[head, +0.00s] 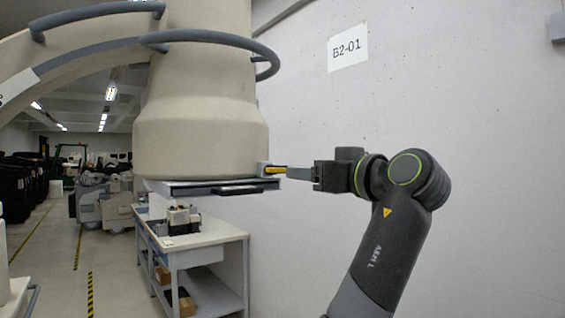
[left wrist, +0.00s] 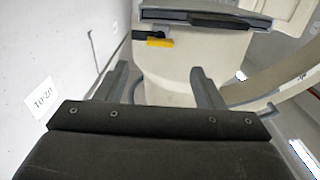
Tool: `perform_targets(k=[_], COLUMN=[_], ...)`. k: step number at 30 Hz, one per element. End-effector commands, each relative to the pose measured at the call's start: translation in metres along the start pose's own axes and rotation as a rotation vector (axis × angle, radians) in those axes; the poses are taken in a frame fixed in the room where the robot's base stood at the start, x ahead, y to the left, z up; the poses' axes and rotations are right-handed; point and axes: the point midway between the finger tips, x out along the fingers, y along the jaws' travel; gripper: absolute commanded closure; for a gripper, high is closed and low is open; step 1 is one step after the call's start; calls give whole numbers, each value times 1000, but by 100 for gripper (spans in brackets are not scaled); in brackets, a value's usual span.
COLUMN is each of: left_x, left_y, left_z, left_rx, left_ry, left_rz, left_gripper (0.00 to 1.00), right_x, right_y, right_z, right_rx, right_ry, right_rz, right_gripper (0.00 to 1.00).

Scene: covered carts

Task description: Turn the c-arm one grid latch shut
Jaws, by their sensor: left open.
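The c-arm's large cream housing (head: 200,120) hangs at centre left in the head view, with a flat grid plate (head: 185,187) under it. The yellow grid latch (head: 276,170) sits at the housing's lower right edge; it also shows in the left wrist view (left wrist: 158,42), with a black part beside it. My left gripper (head: 290,173), on the arm marked "ARM L", points at the latch from the right. In the left wrist view its two fingers (left wrist: 159,68) are apart with nothing between them, and the latch shows beyond them. My right gripper is not in view.
A white wall with a B2-01 sign (head: 347,48) stands behind the arm. A blue-grey rail (head: 225,40) curves around the upper housing. A workbench (head: 195,240) with a small device stands below. An aisle with floor stripes is open at left.

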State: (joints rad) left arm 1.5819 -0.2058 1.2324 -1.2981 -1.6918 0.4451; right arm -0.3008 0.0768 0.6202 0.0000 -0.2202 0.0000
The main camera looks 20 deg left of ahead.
Motion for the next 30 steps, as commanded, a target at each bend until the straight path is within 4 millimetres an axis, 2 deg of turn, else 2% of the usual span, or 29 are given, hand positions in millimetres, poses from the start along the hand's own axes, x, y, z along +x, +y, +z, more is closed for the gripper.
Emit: perform_targets(k=[1,9,15,19,27,28,30], left_x=[13,69,95,102,103,103,103], left_y=[-1,-1,0,0,0,0,0], left_z=[-5,-4,-2,-1,0,0,0], left_rx=[1,3,2,1,1,1,1], left_ry=[0,0,1,2,2,2,2], left_rz=[-4,-3,-1,0,1,1,1], left_gripper=[38,38,38,38,38,40,49], right_x=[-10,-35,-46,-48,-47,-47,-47], right_y=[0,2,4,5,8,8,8], right_z=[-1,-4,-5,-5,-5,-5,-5], right_rx=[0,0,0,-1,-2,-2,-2], right_ry=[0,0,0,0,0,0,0], right_rz=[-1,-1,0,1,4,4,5], right_gripper=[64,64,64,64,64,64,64])
